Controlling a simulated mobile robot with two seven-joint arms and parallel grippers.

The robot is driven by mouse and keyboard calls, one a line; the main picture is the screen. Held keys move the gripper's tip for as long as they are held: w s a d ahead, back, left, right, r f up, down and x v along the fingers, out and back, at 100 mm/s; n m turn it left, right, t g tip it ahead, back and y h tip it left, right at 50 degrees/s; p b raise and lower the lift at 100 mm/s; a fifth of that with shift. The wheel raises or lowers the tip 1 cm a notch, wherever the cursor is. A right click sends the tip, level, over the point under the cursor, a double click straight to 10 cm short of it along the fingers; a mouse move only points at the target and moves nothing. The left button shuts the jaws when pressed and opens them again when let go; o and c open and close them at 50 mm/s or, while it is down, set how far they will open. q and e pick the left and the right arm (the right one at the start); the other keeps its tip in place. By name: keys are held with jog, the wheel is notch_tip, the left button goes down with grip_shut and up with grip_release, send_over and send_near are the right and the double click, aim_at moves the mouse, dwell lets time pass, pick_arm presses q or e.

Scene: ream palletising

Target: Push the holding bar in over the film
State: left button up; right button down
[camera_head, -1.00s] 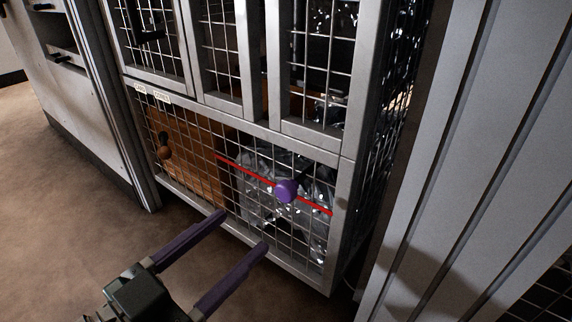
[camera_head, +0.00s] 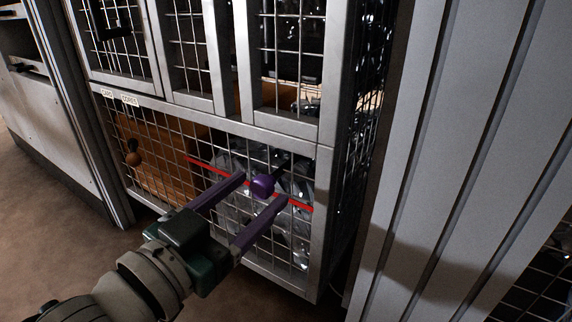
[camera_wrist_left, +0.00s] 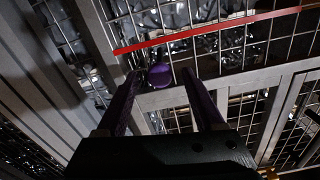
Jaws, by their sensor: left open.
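The holding bar shows as a purple knob (camera_head: 263,186) on a dark rod that sticks out of the mesh front of the lower cage, near the red line. Behind the mesh lies crumpled, shiny clear film (camera_head: 290,225). My left gripper (camera_head: 264,187) is open, with a purple finger on either side of the knob in the head view. In the left wrist view the knob (camera_wrist_left: 160,75) shows between the fingertips, nearer the left finger. I cannot tell whether a finger touches it. My right gripper is not in view.
A red line (camera_head: 205,169) crosses the mesh. A ribbed grey panel (camera_head: 450,170) stands close on the right. Open floor lies at lower left.

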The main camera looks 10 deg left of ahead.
pick_arm(q)
grip_shut()
dwell(0.6)
dwell(0.8)
